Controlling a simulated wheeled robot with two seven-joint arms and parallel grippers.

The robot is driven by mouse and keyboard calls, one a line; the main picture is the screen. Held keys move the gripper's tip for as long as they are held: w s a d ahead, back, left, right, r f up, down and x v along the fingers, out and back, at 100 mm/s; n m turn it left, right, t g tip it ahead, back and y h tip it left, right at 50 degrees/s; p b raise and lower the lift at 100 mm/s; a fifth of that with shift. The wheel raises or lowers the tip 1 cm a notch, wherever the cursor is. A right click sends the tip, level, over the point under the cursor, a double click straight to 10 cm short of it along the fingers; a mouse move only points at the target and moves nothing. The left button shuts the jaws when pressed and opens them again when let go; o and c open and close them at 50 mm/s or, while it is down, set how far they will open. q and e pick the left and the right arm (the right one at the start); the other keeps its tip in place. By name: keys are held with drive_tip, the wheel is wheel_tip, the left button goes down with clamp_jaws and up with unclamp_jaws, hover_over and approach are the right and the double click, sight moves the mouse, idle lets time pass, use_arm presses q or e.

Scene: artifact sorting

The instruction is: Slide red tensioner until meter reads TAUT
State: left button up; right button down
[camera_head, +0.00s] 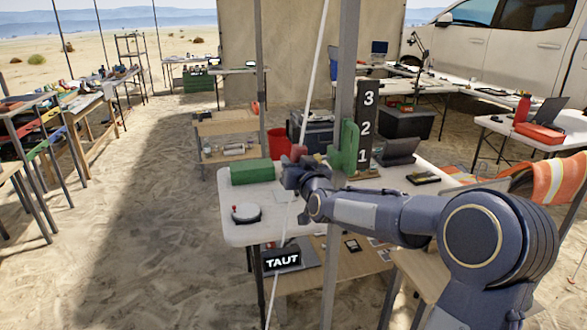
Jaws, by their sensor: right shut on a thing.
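My right arm reaches in from the right, and its gripper (291,176) is shut on the red tensioner (298,152). Only the tensioner's upper part shows above the gripper; the rest is hidden. A thin white line (316,62) runs down at a slant past the gripper to the lower edge of the view. The black meter (282,261) is on this line below the table's front edge and reads TAUT in white letters. My left gripper is not in view.
A grey post (347,60) stands close to my right arm. A red bucket (279,142) is behind the table.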

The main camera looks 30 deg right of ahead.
drive_tip(key=c, duration=1)
unclamp_jaws()
drive_tip(key=shift+f, duration=0.1)
drive_tip(key=shift+c, duration=0.2)
drive_tip(key=s+a+b, duration=0.1)
drive_tip(key=s, duration=0.6)
drive_tip(key=shift+s+a+b, duration=0.15)
drive_tip(key=shift+s+b, duration=0.2)
drive_tip(key=s+a+f+g+y+p, duration=0.2)
drive_tip(key=s+a+f+g, duration=0.2)
drive_tip(key=s, duration=0.6)
drive_tip(key=s+a+f+n+g+y+p, duration=0.1)
drive_tip(key=s+a+f+g, duration=0.3)
drive_tip(key=s, duration=0.6)
drive_tip(key=s+a+f+n+g+y+p, duration=0.1)
drive_tip(key=s+a+f+g+y+p, duration=0.1)
drive_tip(key=s+a+f+g+y, duration=0.2)
drive_tip(key=s+a, duration=0.3)
drive_tip(key=s, duration=0.4)
drive_tip(key=shift+p, duration=0.3)
